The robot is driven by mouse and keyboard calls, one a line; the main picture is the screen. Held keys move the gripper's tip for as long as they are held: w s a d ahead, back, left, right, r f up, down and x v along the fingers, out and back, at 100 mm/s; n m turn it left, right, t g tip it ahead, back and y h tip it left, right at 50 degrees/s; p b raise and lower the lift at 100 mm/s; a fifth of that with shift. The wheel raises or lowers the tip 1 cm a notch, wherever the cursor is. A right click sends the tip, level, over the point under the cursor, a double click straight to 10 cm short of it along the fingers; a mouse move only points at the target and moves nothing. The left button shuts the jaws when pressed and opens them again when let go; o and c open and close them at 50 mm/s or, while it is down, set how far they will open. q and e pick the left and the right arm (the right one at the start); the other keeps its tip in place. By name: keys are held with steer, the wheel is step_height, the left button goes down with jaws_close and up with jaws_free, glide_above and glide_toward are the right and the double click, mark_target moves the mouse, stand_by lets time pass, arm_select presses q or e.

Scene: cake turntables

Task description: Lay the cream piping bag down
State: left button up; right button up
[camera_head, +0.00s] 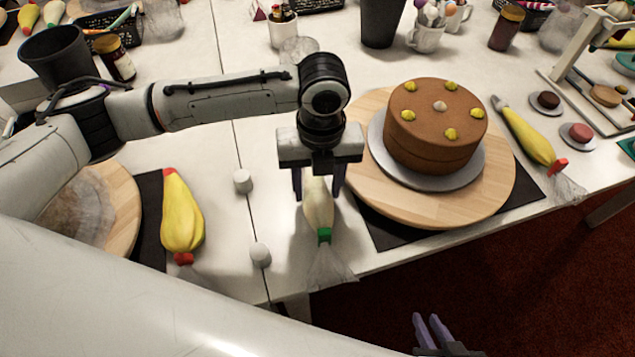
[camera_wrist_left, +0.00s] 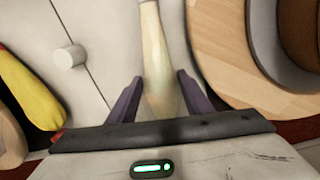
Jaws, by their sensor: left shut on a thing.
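The cream piping bag (camera_head: 318,205) is pale, with a green clip and a clear tail at its near end. My left gripper (camera_head: 318,190) points down and is shut on it, left of the chocolate cake. In the left wrist view the bag (camera_wrist_left: 160,75) runs lengthwise between the two dark fingers (camera_wrist_left: 158,98). Its upper end is hidden under the gripper in the head view. Whether it touches the white table (camera_head: 285,225) is hard to tell. My right gripper (camera_head: 429,328) is at the bottom, beyond the table's front edge, with its fingers apart and empty.
The chocolate cake (camera_head: 430,140) stands on a wooden turntable (camera_head: 490,195) to the right. Yellow piping bags lie at left (camera_head: 182,215) and right (camera_head: 530,137). Two small white knobs (camera_head: 243,181) (camera_head: 260,254) stand left of the cream bag, near the table seam.

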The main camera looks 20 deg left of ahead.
arm_select(q)
steer(key=shift+f, duration=0.2)
steer(key=o, duration=0.8)
steer(key=shift+r, duration=0.1)
steer(key=r, duration=1)
steer(key=shift+d+r+p, duration=0.1)
steer(key=shift+d+p, duration=0.1)
steer(key=shift+p, duration=0.1)
